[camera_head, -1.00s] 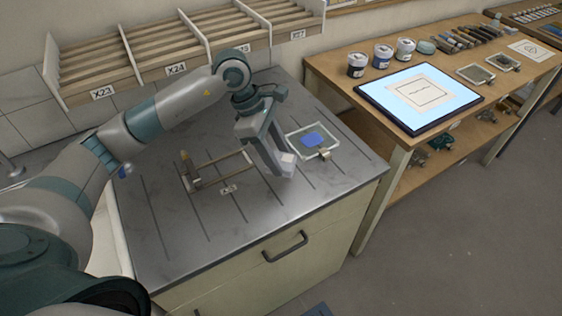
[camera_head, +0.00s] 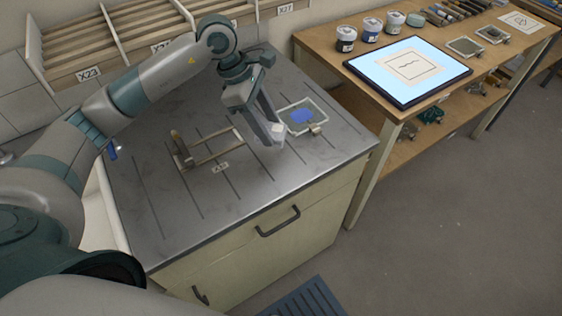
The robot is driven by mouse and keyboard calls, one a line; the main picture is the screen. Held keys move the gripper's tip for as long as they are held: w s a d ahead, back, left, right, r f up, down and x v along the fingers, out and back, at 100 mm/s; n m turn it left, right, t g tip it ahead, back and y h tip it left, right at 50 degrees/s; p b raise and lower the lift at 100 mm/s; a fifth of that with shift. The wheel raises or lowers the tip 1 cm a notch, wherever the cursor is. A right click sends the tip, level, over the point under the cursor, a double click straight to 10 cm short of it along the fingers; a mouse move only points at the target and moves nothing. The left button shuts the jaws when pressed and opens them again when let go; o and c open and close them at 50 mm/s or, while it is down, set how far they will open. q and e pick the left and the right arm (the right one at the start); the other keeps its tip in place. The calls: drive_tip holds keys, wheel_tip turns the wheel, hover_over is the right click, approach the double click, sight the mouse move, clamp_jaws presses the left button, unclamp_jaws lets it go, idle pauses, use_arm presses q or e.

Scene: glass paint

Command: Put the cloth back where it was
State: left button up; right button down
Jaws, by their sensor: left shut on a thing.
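My left gripper (camera_head: 274,130) is over the grey metal worktop, pointing down, just left of a small framed glass pane (camera_head: 317,108) with a blue patch (camera_head: 302,116) on it. It is shut on a small pale thing (camera_head: 278,133) at its fingertips, which may be the cloth; it is too small to be sure. I cannot tell whether that thing touches the worktop. A wooden frame or rack (camera_head: 183,152) with two rails stands to the left of the gripper, with a small label in front of it. My right gripper is not in view.
Labelled wooden racks (camera_head: 135,39) stand behind the worktop (camera_head: 235,190). A wooden bench (camera_head: 420,118) at the right holds a lit panel (camera_head: 408,70), paint jars (camera_head: 371,29) and tools. A blue slatted mat (camera_head: 305,300) lies on the floor. The worktop's front is clear.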

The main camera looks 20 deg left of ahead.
sight(277, 131)
use_arm(q)
wheel_tip(277, 131, up, 4)
drive_tip(key=shift+f+p, duration=0.15)
drive_tip(key=shift+p, duration=0.5)
wheel_tip(277, 131, up, 2)
drive_tip(key=shift+r+p, duration=0.25)
drive_tip(key=shift+p, duration=0.2)
wheel_tip(277, 131, up, 4)
drive_tip(key=shift+p, duration=0.7)
drive_tip(key=shift+f, duration=0.15)
drive_tip(key=s+d+f+m+g+y+b, duration=0.2)
drive_tip(key=s+f+m, duration=0.7)
drive_tip(key=m, duration=1)
wheel_tip(277, 131, down, 2)
drive_tip(key=g+y+b, duration=0.2)
drive_tip(key=g+b, duration=0.1)
drive_tip(key=b, duration=0.1)
drive_tip(key=shift+s+d+m+y, duration=0.2)
drive_tip(key=shift+d+m+y, duration=0.1)
drive_tip(key=shift+m, duration=0.1)
